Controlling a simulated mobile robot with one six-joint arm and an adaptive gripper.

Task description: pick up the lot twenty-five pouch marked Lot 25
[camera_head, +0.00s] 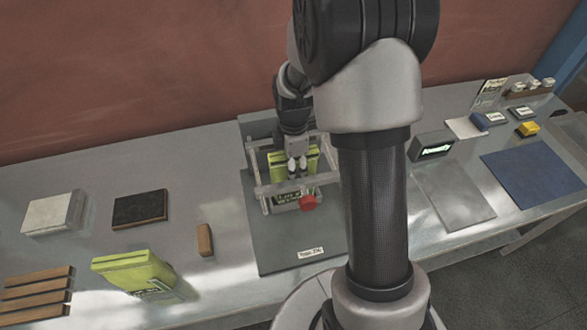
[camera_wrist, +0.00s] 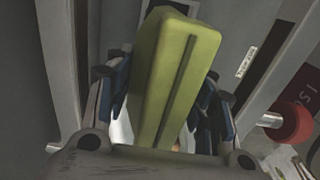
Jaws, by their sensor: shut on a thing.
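A yellow-green pouch (camera_head: 283,185) stands inside a grey open frame (camera_head: 256,176) on a dark base plate. Its front carries dark print that is too small to read surely. My gripper (camera_head: 298,166) comes down from above and is shut on this pouch. In the wrist view the pouch (camera_wrist: 172,75) sits tilted between the blue-padded fingers of my gripper (camera_wrist: 160,105). A second yellow-green pouch (camera_head: 130,264) lies at the front left of the bench, apart from my gripper. The lower edge of the held pouch is partly hidden by the frame.
A red knob (camera_head: 308,203) sits at the frame's front, and the frame's bars surround the pouch closely. A brown block (camera_head: 205,240), a black slab (camera_head: 140,209) and wooden slats (camera_head: 36,290) lie left. A grey pad (camera_head: 455,195) and blue mat (camera_head: 533,172) lie right.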

